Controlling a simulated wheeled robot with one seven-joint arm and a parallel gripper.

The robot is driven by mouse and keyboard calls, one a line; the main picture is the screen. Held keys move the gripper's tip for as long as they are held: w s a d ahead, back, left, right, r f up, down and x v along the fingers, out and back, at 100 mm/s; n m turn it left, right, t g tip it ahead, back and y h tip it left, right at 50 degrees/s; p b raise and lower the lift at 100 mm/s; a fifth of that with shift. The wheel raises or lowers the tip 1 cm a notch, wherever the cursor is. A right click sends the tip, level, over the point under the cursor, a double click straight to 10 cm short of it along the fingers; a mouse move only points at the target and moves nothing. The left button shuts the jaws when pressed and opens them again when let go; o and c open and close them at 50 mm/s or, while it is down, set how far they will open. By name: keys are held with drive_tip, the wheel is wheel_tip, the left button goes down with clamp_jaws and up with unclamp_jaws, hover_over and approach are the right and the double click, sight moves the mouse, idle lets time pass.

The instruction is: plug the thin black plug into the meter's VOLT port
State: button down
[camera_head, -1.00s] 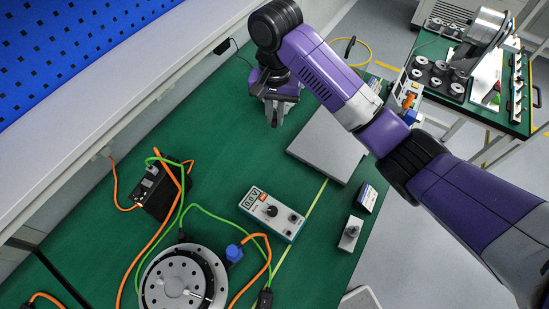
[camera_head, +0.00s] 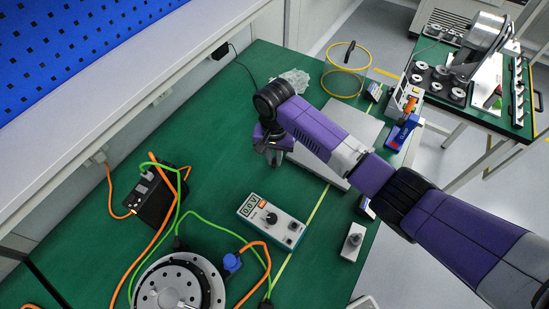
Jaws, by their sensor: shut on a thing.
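The meter (camera_head: 284,232) is a pale box with teal sides and a display reading 0.0 V, lying on the green bench. It has dark knobs; its VOLT port is too small to make out. My gripper (camera_head: 273,160) points down over the bench, behind the meter and apart from it. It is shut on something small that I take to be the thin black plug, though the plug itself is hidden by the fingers. A thin black cable (camera_head: 246,70) runs from the shelf edge towards my gripper and passes out of sight behind my arm.
A flat grey plate (camera_head: 318,165) lies right of my gripper, partly under my arm. A round metal flange (camera_head: 170,290) with green and orange cables stands front left, near a black box (camera_head: 155,200). A small grey knob block (camera_head: 353,241) sits right of the meter. Bench between gripper and meter looks clear.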

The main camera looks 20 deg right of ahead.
sight(274, 161)
drive_tip(key=shift+f, duration=0.5)
drive_tip(key=shift+f, duration=0.2)
drive_tip(key=c, duration=1.4)
unclamp_jaws()
drive_tip(key=shift+c, duration=0.2)
drive_tip(key=shift+d+f+b, duration=0.1)
drive_tip(key=shift+f+b, duration=0.05)
drive_tip(key=shift+b, duration=0.65)
drive_tip(key=r, duration=0.8)
drive_tip(key=shift+a+r, duration=0.1)
drive_tip(key=shift+a, duration=0.1)
